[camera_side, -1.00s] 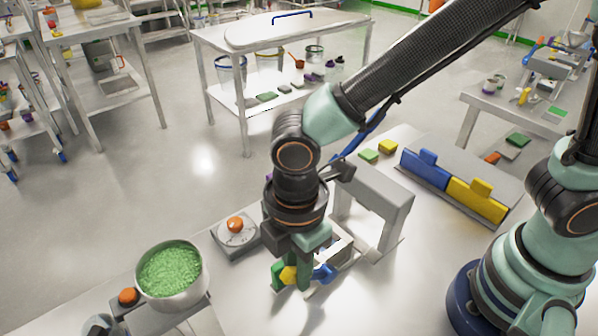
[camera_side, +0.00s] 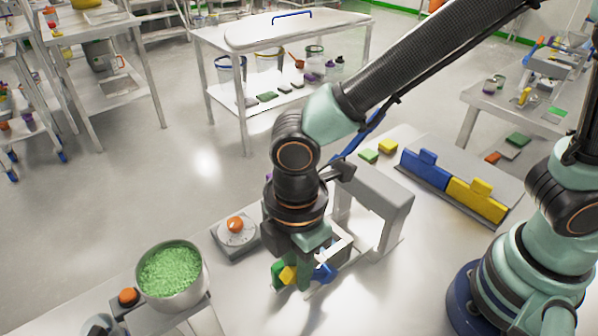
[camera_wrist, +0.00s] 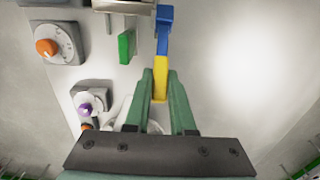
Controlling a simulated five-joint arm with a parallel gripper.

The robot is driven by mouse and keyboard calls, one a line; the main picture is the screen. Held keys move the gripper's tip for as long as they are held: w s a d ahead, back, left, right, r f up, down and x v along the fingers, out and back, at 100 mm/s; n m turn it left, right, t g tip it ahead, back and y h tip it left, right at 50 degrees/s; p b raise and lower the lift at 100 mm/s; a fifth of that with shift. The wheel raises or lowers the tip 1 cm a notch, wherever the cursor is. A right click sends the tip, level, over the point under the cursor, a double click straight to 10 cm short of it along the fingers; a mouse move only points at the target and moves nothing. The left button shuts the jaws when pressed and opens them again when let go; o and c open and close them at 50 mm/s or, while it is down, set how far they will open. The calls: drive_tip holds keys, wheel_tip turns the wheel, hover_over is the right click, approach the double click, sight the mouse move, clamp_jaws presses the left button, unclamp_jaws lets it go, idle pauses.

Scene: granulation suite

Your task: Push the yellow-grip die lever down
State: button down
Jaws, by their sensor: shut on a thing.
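The die lever's yellow grip (camera_wrist: 160,85) stands between my gripper's two green fingers in the wrist view. My gripper (camera_wrist: 161,78) is shut on it, with a finger on each side. In the side view the yellow grip (camera_side: 288,275) shows low beside my gripper (camera_side: 292,284), partly covered by a finger. A blue grip (camera_wrist: 164,30) lies just beyond the yellow one in the wrist view, and it shows to its right in the side view (camera_side: 325,273). A green grip (camera_wrist: 126,47) is to the left. The lever's pivot is hidden.
An orange-knobbed dial (camera_side: 236,226) and a bowl of green granules (camera_side: 171,272) are left of my gripper. A grey arch-shaped frame (camera_side: 375,195) stands close behind it on the right. A blue block (camera_side: 425,172) and a yellow block (camera_side: 476,200) sit further right. A purple knob (camera_wrist: 86,108) is near my left finger.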

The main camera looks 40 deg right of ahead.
drive_tip(key=shift+a, duration=0.1)
drive_tip(key=shift+a+f+g+h, duration=0.4)
drive_tip(key=shift+a+h, duration=0.05)
drive_tip(key=shift+h, duration=0.05)
drive_tip(key=c, duration=0.8)
unclamp_jaws()
drive_tip(key=shift+o, duration=0.2)
wheel_tip(320, 180, up, 12)
drive_tip(key=shift+w+a, duration=0.35)
drive_tip(key=shift+a, duration=0.1)
